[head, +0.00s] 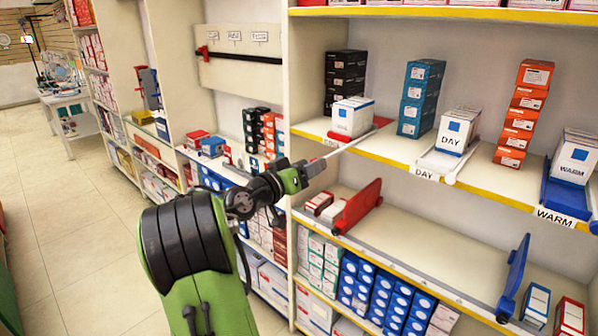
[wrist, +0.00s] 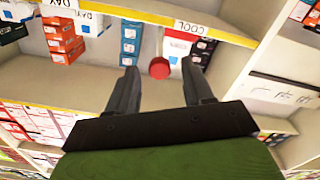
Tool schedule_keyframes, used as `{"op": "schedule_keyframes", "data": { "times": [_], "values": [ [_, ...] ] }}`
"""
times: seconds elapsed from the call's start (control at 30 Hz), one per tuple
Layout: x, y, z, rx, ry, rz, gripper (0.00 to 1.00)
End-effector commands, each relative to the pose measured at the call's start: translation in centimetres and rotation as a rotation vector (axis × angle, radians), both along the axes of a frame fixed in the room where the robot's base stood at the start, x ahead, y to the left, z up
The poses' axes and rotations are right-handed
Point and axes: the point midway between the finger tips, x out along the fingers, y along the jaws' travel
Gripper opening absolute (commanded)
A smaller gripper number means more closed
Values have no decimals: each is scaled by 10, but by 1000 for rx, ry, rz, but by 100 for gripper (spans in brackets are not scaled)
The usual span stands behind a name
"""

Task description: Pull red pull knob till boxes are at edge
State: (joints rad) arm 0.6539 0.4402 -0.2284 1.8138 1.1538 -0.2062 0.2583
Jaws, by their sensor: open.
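The round red pull knob (wrist: 159,68) shows in the wrist view between and slightly past my open fingertips, with nothing gripped. A white box with blue marks (head: 352,117) sits in that tray, set back from the yellow shelf edge (head: 400,163). In the wrist view my gripper (wrist: 163,75) faces the shelf, whose label reads COOL (wrist: 190,27).
DAY boxes (head: 458,130) on a white tray and WARM boxes (head: 573,157) on a blue tray stand to the right. Black (head: 345,72), teal (head: 418,96) and orange (head: 523,112) stacks stand on the same shelf. A red divider (head: 358,205) stands on the shelf below.

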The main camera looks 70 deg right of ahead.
Motion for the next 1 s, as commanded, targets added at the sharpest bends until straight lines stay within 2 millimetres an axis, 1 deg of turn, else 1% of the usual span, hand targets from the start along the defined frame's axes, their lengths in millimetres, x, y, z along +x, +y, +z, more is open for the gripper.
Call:
{"op": "schedule_keyframes", "data": {
  "times": [0.07,0.17,0.4,0.53,0.73,0.83,1.0],
  "values": [
    [7,10,0,0,0,6,51],
    [17,33,-1,3,1,10,51],
    [44,97,0,0,0,10,51],
    [54,120,0,-2,1,8,51],
    [61,138,0,-1,2,4,51],
    [61,142,0,0,0,1,51],
    [61,142,0,0,0,0,51]
  ]
}}
